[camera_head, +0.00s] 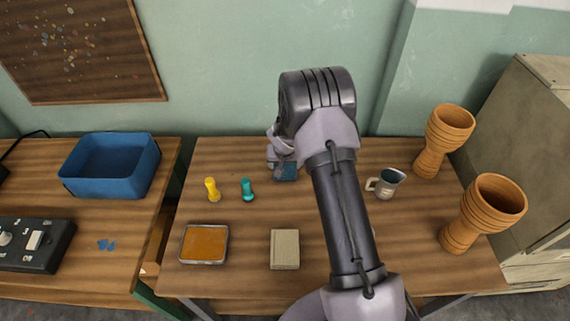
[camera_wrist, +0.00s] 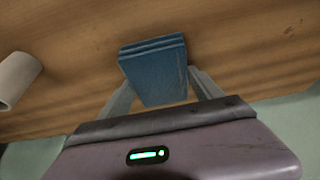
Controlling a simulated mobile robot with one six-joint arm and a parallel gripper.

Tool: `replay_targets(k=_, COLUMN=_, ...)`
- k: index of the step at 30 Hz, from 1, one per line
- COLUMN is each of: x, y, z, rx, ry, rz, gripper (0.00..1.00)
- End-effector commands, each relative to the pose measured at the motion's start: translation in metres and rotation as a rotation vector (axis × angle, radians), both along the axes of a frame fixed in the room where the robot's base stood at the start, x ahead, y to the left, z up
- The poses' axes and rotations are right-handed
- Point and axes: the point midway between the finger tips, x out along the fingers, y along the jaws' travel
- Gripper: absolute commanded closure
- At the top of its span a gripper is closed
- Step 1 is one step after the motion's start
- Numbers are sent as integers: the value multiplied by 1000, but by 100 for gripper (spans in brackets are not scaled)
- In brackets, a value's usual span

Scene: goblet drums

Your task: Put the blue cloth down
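The blue cloth (camera_wrist: 155,72) is a folded, layered blue block in the wrist view. It sits between the two fingers of my gripper (camera_wrist: 160,88), which touch its two sides. In the head view the cloth (camera_head: 287,172) shows as a small dark blue patch at the back middle of the table, partly hidden by my gripper (camera_head: 283,163) and arm. The cloth is at or close above the wooden table (camera_head: 235,155); I cannot tell whether it touches the wood.
Yellow (camera_head: 211,190) and teal (camera_head: 247,190) pegs stand left of the gripper. An orange-filled tray (camera_head: 203,262) and a beige block (camera_head: 285,250) lie in front. A small jug (camera_head: 386,184) and two goblet drums (camera_head: 446,135) (camera_head: 485,212) stand right. A blue bin (camera_head: 108,187) is on the left table.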

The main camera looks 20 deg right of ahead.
Motion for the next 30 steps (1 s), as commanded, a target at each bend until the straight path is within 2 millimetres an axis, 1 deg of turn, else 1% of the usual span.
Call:
replay_targets(k=1, x=0, y=0, z=0, rx=0, ry=0, rz=0, gripper=14)
replay_targets(k=2, x=0, y=0, z=0, rx=0, ry=0, rz=0, gripper=8)
replay_targets(k=3, x=0, y=0, z=0, rx=0, ry=0, rz=0, gripper=6)
replay_targets(k=11, x=0, y=0, z=1, rx=0, ry=-1, rz=-1, gripper=6)
replay_targets(k=13, x=0, y=0, z=7, rx=1, ry=-2, rz=-1, gripper=6)
replay_targets(k=14, x=-2, y=1, z=13, rx=1, ry=-2, rz=-1, gripper=6)
replay_targets(k=17, x=-11, y=5, z=39, rx=0, ry=-2, rz=0, gripper=6)
replay_targets(k=18, x=-15, y=6, z=51, rx=0, ry=-3, rz=-1, gripper=6)
replay_targets(k=21, x=-25, y=11, z=78, rx=0, ry=-3, rz=-1, gripper=6)
replay_targets(k=25, x=-36, y=15, z=103, rx=0, ry=-3, rz=-1, gripper=6)
replay_targets(k=29, x=-42, y=18, z=117, rx=0, ry=-3, rz=-1, gripper=6)
replay_targets(k=30, x=-44, y=19, z=127, rx=0, ry=-6, rz=-3, gripper=6)
